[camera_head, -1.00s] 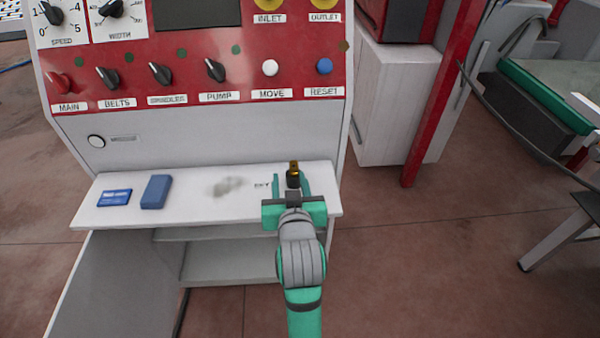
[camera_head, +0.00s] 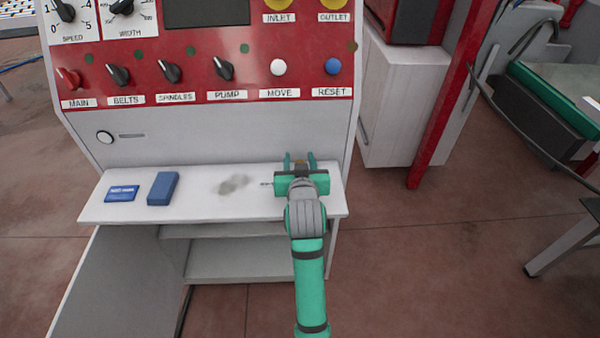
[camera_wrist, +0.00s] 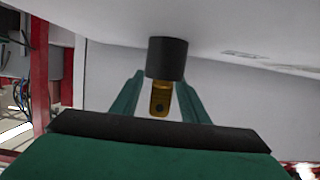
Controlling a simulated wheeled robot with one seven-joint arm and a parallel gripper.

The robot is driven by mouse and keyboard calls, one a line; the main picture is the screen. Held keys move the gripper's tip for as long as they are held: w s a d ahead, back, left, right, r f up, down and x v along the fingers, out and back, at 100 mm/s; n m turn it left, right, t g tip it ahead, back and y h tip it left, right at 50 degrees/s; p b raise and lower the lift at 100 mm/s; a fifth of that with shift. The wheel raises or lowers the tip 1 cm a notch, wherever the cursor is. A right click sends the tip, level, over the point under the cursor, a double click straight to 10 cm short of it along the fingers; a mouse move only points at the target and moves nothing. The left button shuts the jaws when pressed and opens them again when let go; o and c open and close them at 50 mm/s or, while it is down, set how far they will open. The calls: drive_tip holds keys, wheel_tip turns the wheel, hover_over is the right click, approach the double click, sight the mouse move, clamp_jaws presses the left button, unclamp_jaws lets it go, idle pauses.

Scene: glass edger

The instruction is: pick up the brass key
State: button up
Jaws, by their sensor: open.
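The brass key (camera_wrist: 161,98) stands in a short black holder (camera_wrist: 167,58) on the white shelf (camera_head: 110,208). The wrist view looks upside down, with the shelf at the top and the key pointing down. My gripper (camera_head: 300,158) has its two green fingers open. In the wrist view the fingers show on either side of the key, with gaps between. How deep the key sits between them I cannot tell. In the head view my gripper hides the holder and most of the key.
A blue block (camera_head: 162,188) and a blue card (camera_head: 122,194) lie on the shelf's left part. The red control panel (camera_head: 205,72) with knobs and buttons rises behind. A red post (camera_head: 440,110) stands to the right.

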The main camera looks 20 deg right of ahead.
drive_tip(key=shift+w, duration=0.15)
clamp_jaws()
drive_tip(key=shift+r, duration=0.15)
